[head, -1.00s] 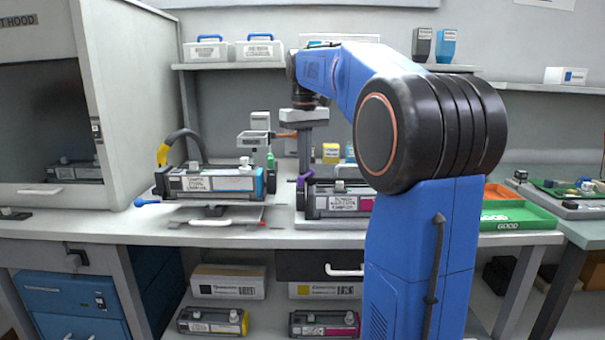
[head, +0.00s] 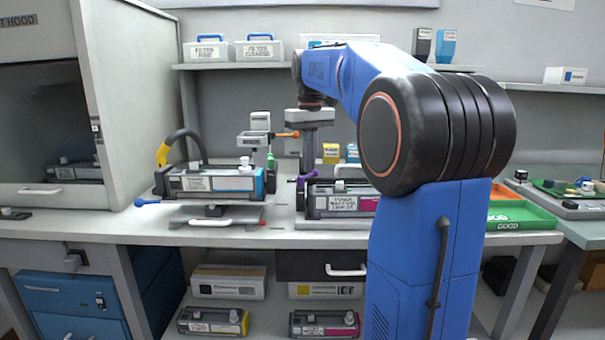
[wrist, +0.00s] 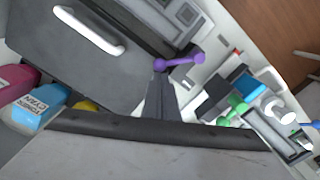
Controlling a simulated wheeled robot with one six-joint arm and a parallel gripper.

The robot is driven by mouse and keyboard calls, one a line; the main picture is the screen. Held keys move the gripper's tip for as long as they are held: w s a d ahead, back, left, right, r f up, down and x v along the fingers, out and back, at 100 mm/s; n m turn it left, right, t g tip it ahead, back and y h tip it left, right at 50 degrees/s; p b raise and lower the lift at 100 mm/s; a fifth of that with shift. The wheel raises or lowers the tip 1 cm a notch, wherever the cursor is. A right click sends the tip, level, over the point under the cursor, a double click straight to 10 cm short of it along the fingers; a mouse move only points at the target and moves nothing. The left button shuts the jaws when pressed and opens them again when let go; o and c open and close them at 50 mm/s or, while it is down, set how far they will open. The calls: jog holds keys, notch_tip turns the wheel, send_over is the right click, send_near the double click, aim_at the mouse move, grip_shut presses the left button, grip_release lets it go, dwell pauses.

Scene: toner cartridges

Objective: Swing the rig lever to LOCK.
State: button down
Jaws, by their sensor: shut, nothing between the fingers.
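A purple lever (head: 303,179) stands at the left end of the middle rig, which holds a dark toner cartridge (head: 343,203). It also shows in the wrist view (wrist: 180,63), with a round knob. My gripper (head: 308,168) points down just behind or beside this lever; its narrow shut fingers (wrist: 160,68) end close to the purple lever in the wrist view. Whether they touch cannot be told. Other levers show: an orange one (head: 287,135), a blue one (head: 147,202) and a green one (wrist: 232,108). No LOCK mark is readable.
A fume hood (head: 130,110) stands at the far left. A green tray (head: 520,215) lies to the right. My arm hides part of the middle bench.

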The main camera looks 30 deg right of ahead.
jog(key=shift+s+d, duration=0.2)
jog(key=shift+s, duration=0.15)
dwell(0.3)
jog(key=shift+s+d, duration=0.25)
jog(key=shift+s, duration=0.35)
jog(key=shift+s+d, duration=0.1)
jog(key=shift+s, duration=0.2)
dwell(0.5)
